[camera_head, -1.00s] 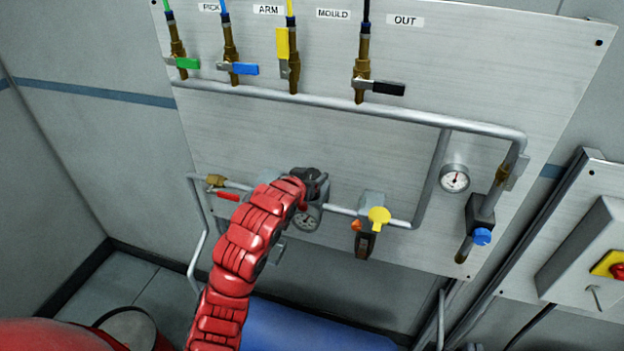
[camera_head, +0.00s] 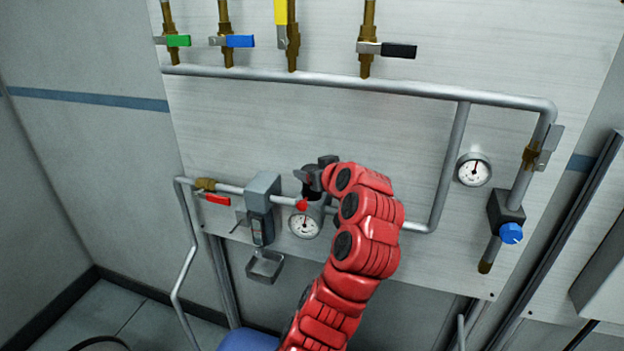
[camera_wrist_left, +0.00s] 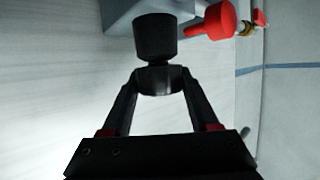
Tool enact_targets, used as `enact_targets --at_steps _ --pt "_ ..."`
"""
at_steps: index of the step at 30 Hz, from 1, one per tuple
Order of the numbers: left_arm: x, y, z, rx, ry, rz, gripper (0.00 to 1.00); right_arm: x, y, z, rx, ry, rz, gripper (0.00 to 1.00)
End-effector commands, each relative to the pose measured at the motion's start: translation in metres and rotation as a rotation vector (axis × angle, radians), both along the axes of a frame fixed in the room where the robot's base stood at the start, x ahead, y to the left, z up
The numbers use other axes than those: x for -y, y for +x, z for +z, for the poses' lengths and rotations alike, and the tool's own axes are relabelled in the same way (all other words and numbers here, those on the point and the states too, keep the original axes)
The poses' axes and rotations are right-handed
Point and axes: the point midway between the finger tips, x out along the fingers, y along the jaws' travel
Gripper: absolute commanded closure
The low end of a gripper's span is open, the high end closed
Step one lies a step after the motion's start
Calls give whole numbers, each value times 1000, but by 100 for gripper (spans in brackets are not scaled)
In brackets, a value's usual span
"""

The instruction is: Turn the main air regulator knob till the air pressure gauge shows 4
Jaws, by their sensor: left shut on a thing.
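The black regulator knob (camera_wrist_left: 155,38) stands out from a grey body in the left wrist view. My left gripper (camera_wrist_left: 160,80) is shut on its narrower near end, with a finger on each side. In the head view my left gripper (camera_head: 316,176) is at the regulator, its red arm covering the pipe to the right. A round gauge (camera_head: 304,225) sits just below the gripper, its needle pointing roughly up. A second round gauge (camera_head: 473,169) is on the panel's right, needle also near upright. The numbers are too small to read. My right gripper is not in view.
A red button-like part (camera_wrist_left: 213,20) is beside the knob. A grey filter unit (camera_head: 262,195) and a red-handled valve (camera_head: 216,199) are to the left. A blue knob (camera_head: 511,233) is at the right. Several coloured valve handles line the top.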

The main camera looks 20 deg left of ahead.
Motion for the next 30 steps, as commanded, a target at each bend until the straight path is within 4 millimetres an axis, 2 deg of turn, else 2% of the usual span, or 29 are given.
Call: enact_targets --at_steps 8,22,23,27,30 --pt "0 0 0 -2 -1 68 95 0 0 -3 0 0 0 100" --pt "0 0 1 1 1 79 95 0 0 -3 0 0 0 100" --pt "0 0 1 0 0 79 36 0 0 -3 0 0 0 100" --pt "0 0 1 0 0 79 10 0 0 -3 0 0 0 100" --pt "0 0 1 0 0 79 9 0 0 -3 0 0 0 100"
